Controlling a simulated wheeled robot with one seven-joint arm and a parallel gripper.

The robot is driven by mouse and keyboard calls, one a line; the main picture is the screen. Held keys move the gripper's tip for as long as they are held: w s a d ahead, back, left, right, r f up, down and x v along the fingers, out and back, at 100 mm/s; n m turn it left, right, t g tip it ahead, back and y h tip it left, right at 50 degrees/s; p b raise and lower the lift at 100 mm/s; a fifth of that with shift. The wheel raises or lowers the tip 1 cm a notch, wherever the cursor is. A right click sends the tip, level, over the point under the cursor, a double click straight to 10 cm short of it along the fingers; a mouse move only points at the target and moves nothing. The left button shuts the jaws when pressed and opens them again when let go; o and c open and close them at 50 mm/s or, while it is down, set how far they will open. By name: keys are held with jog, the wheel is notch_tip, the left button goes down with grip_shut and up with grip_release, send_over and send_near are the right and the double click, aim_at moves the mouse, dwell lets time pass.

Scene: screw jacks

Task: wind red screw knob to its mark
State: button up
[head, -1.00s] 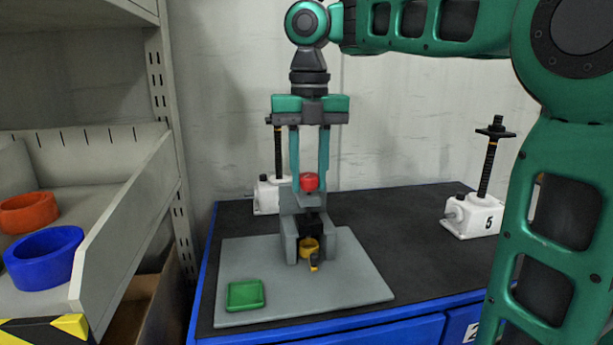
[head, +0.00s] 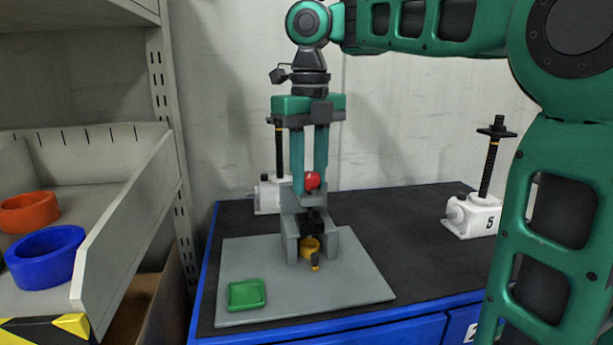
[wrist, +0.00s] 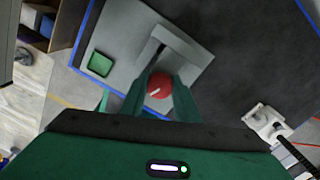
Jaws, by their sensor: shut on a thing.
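The red screw knob (head: 313,181) sits at the top of a grey fixture (head: 329,242) on a grey plate (head: 347,284). My gripper (head: 312,185) points straight down from above and is shut on the knob. In the wrist view the red knob (wrist: 159,86) lies between my two green fingers, and a pale line shows on its top. A black block (head: 313,222) and a yellow part (head: 309,246) with a small pointer-like tip are in the fixture below the knob. I cannot make out the mark clearly.
A green tray (head: 247,294) lies at the plate's front left. White screw jacks stand at the back (head: 269,196) and at the right (head: 474,214), the right one labelled 5. A shelf with a blue ring (head: 45,257) and an orange ring (head: 28,212) is at the left.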

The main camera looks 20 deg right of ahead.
jog(key=shift+f, duration=0.1)
jog(key=o, duration=1)
jog(key=shift+o, duration=0.2)
